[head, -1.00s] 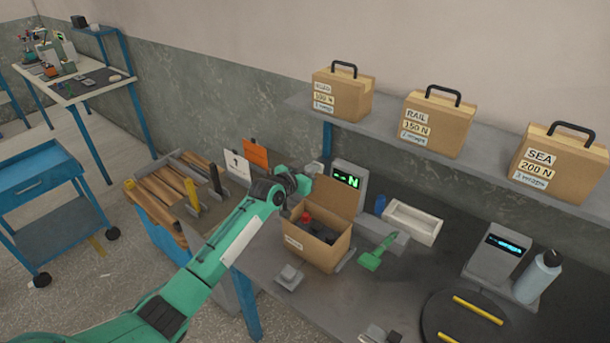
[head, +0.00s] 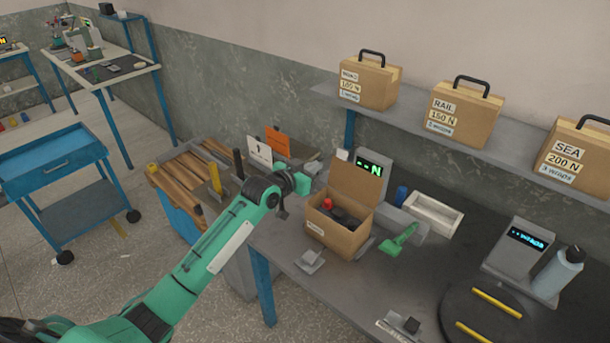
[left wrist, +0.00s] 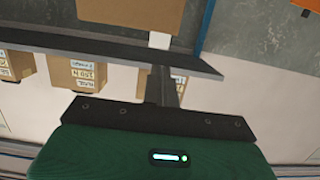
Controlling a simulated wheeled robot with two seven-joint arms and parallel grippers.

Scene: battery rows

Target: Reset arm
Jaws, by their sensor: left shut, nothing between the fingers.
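My left arm reaches in from the lower left in the head view, with its wrist left of an open cardboard box (head: 333,238). My left gripper (head: 283,213) is small and partly hidden there, apart from the box. In the left wrist view the left gripper (left wrist: 163,88) has its fingers together with nothing between them. The box holds a red item (head: 327,204) and dark items. My right gripper is in neither view.
A green hand tool (head: 398,240), a white tray (head: 433,214) and a grey scale (head: 516,250) stand on the bench. Closed boxes, including RAIL (head: 463,116), line the shelf (head: 420,131). A blue cart (head: 50,168) stands on the floor at left.

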